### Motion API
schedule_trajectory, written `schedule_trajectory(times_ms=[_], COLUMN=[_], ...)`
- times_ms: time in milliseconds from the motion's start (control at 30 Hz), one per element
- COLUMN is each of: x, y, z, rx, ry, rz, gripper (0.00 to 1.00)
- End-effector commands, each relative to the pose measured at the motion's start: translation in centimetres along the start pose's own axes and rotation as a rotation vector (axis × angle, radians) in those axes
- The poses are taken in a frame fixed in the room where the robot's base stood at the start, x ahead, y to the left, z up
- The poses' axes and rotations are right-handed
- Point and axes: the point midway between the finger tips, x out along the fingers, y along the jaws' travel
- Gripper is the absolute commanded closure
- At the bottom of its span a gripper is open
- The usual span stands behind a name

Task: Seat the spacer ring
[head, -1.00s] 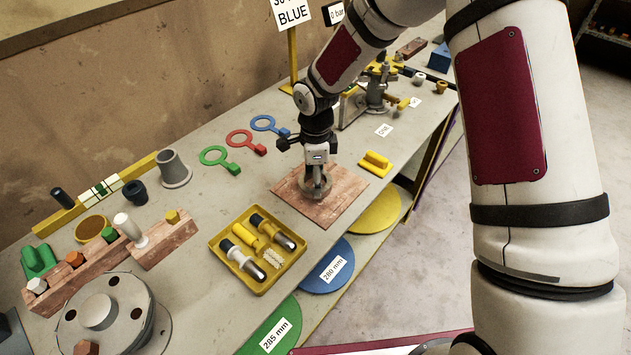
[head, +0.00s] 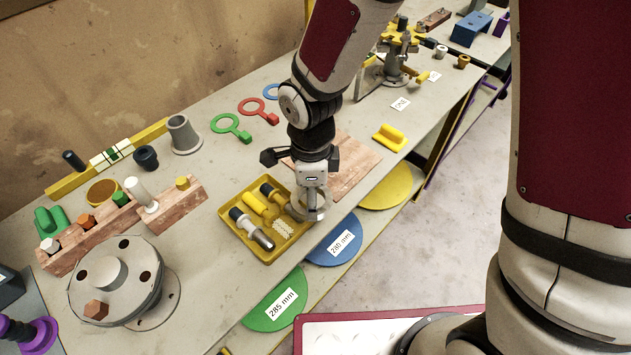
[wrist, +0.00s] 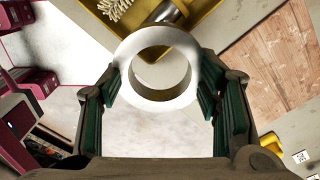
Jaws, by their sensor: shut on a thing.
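The spacer ring is a pale grey ring (head: 312,216) with a wide round hole. It shows large in the wrist view (wrist: 160,38), where both fingers of my gripper (wrist: 162,88) press on its outer sides. In the head view my gripper (head: 311,195) points down and holds the ring at the right edge of the yellow tray (head: 272,258). In the wrist view the tray lies beyond the ring and a metal tip shows near its far rim. The ring appears raised above the bench; its exact height is unclear. A grey round flange (head: 108,271) with bolt holes stands at the lower left.
The tray holds dark-and-metal tools and yellow pieces. A reddish wooden board (head: 350,165) lies behind my gripper. A wooden block with coloured plugs (head: 90,235) stands behind the flange. Bench surface between tray and flange is clear.

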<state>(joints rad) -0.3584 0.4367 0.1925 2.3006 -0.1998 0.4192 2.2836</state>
Motion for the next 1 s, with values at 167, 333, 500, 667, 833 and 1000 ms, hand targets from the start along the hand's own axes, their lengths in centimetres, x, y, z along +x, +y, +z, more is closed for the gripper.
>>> schedule_trajectory(times_ms=[167,333,500,667,833,1000], x=[-1.3,-2.6,-3.8,-4.8,-4.9,-4.8], y=[0.3,0.3,0.3,0.2,0.1,0.1], z=[0.1,0.1,0.0,0.1,0.0,0.0], rx=[0.001,0.001,0.000,0.001,0.000,-0.003], ry=[-0.001,-0.001,0.000,-0.001,-0.001,0.000], rz=[-0.002,-0.002,-0.002,-0.002,-0.001,-0.001], gripper=[0.77,0.77,0.77,0.77,0.77,0.77])
